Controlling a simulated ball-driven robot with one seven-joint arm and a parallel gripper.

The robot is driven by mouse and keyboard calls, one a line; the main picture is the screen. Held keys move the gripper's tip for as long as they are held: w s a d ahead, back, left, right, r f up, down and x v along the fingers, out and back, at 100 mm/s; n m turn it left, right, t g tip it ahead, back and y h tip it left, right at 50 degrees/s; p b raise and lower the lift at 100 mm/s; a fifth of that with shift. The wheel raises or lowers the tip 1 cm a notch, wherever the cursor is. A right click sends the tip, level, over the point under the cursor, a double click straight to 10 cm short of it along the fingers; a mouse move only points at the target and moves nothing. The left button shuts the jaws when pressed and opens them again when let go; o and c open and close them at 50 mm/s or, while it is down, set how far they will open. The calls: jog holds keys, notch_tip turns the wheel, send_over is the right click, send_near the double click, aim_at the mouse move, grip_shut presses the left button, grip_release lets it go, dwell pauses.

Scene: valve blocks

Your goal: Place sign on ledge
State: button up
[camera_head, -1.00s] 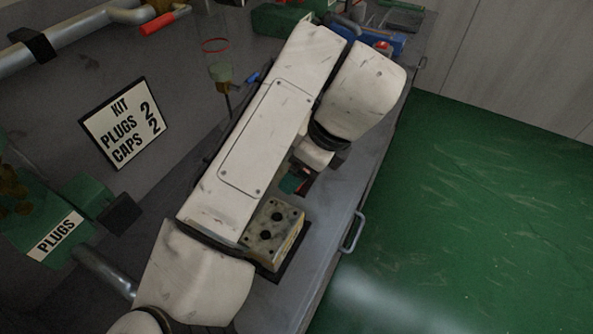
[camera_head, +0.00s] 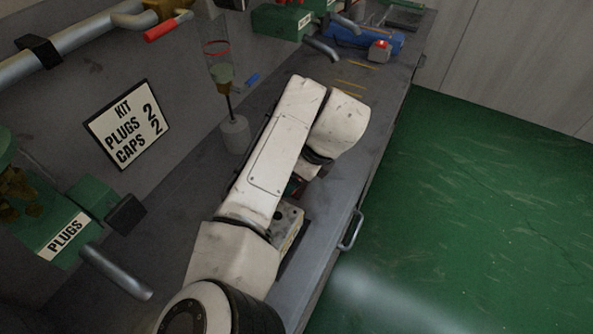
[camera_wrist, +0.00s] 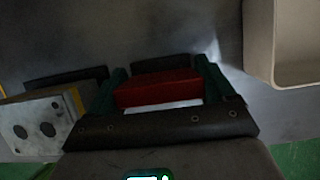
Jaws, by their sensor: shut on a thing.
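My gripper (camera_wrist: 158,90) has green fingers shut on a red piece (camera_wrist: 158,88) with a pale strip along its near edge. I cannot read any lettering on it, so I cannot tell whether it is the sign. In the head view my gripper (camera_head: 295,187) is mostly hidden behind my white arm, low over the bench. A valve block (camera_head: 290,222) with round holes sits close beside it; the block also shows at the left of the wrist view (camera_wrist: 38,128). I cannot single out the ledge. A white KIT PLUGS 2 CAPS 2 board (camera_head: 127,125) is on the grey back panel.
A green PLUGS box (camera_head: 62,235) and pipes are at the left. A glass gauge with a grey weight-like base (camera_head: 235,136) stands behind my arm. A blue item (camera_head: 365,40) with a red button (camera_head: 379,50) is at the far end. A drawer handle (camera_head: 352,232) lines the front edge.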

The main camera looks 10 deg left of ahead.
jog(key=shift+f, duration=0.15)
jog(key=o, duration=1)
